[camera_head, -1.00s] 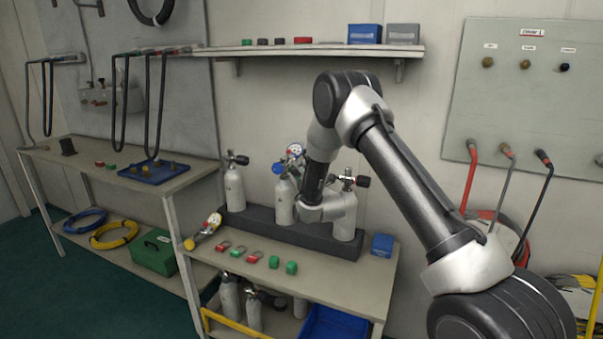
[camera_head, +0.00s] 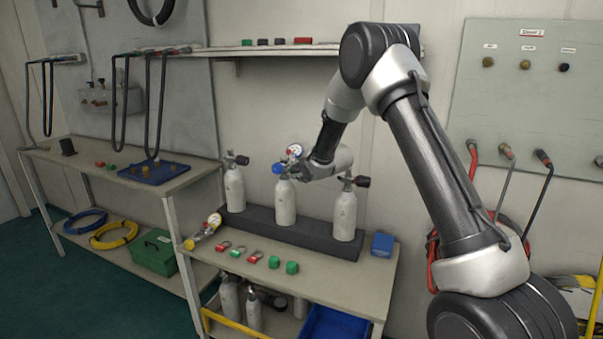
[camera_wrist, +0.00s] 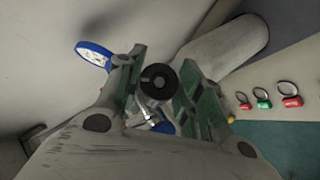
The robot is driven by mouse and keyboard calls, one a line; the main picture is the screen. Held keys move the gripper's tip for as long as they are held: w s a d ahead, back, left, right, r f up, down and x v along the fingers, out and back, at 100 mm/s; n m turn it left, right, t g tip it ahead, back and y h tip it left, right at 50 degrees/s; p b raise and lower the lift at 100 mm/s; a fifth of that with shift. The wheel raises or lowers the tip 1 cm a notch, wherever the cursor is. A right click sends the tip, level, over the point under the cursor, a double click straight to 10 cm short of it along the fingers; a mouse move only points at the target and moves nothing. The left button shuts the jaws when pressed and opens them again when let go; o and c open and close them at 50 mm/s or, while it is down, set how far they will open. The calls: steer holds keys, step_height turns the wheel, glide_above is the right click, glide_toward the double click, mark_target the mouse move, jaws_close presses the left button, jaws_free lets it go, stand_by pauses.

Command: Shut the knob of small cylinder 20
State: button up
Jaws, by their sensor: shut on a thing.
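Three small grey cylinders stand upright in a dark rack (camera_head: 262,222); no number on them is readable. The middle cylinder (camera_head: 285,203) has a blue-capped part (camera_head: 279,168) and a gauge (camera_head: 294,151) at its top. My gripper (camera_wrist: 158,88) is at this cylinder's valve, its green-lined fingers shut on a round black knob (camera_wrist: 157,76). In the head view my gripper hides that knob. The gauge (camera_wrist: 93,54) and the cylinder body (camera_wrist: 226,48) also show in the wrist view.
The left cylinder (camera_head: 234,189) and right cylinder (camera_head: 344,215) stand close by, each with a black knob. Red and green tagged rings and green blocks lie at the bench front (camera_head: 215,256). A blue box (camera_head: 382,244) sits at right. A shelf (camera_head: 300,49) hangs above.

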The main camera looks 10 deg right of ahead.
steer(key=shift+m+g, duration=0.3)
steer(key=shift+g, duration=0.1)
steer(key=shift+y, duration=0.3)
steer(key=o, duration=1)
steer(key=shift+o, duration=0.2)
steer(key=v, duration=1.2)
steer(key=shift+r, duration=0.15)
steer(key=shift+w, duration=0.15)
